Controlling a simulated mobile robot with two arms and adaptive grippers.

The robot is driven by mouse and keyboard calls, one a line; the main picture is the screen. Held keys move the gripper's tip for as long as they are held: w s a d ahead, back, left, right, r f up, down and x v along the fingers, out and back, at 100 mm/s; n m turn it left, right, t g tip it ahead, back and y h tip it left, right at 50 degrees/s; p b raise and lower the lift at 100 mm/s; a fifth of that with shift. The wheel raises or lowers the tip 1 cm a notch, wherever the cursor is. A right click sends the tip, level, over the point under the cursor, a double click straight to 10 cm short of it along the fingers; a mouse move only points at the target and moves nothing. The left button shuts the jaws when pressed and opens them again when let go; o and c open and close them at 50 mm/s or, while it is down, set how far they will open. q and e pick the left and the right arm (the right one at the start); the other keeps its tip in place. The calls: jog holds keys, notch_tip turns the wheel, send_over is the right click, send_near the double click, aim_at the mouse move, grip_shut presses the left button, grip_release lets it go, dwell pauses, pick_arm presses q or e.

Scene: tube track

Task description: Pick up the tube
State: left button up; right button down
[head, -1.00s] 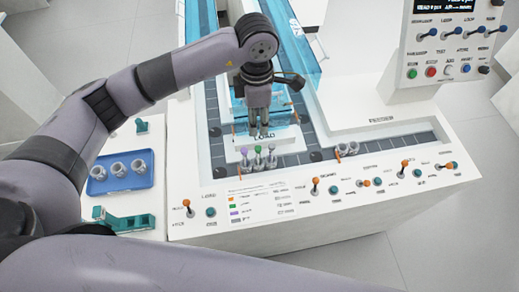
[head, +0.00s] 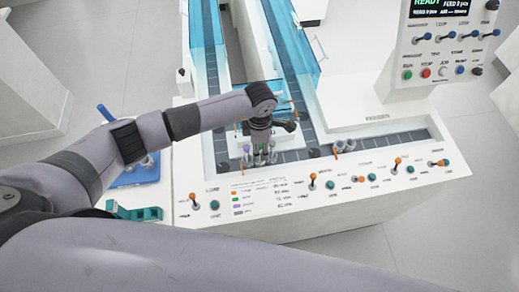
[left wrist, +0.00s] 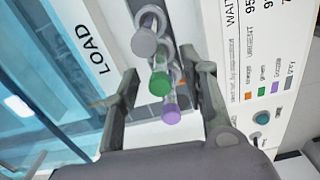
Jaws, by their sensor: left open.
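Three capped tubes stand in a row at the white LOAD plate (left wrist: 85,45). In the left wrist view their caps are grey (left wrist: 144,42), green (left wrist: 159,83) and purple (left wrist: 170,111). In the head view, the purple-capped tube (head: 246,149) is at the left of the row, and the arm and gripper partly hide the rest. My left gripper (left wrist: 166,72) is open, one finger on each side of the row, with the green cap between them. It is low over the tubes in the head view (head: 258,152); I cannot tell whether it touches any. My right gripper is not in view.
A front panel with several toggle levers (head: 313,181) runs just in front of the tubes. Blue clear covers (head: 287,45) stand behind. A control tower (head: 447,45) is at the right. A blue tray (head: 130,178) at left is partly hidden by my arm.

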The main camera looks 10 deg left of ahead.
pick_arm(q)
jog(key=shift+f, duration=0.2)
grip_shut()
dwell(0.4)
jog(key=shift+r, duration=0.15)
notch_tip(320, 180, up, 20)
jog(key=b, duration=0.4)
jog(key=shift+s, duration=0.1)
dwell(0.3)
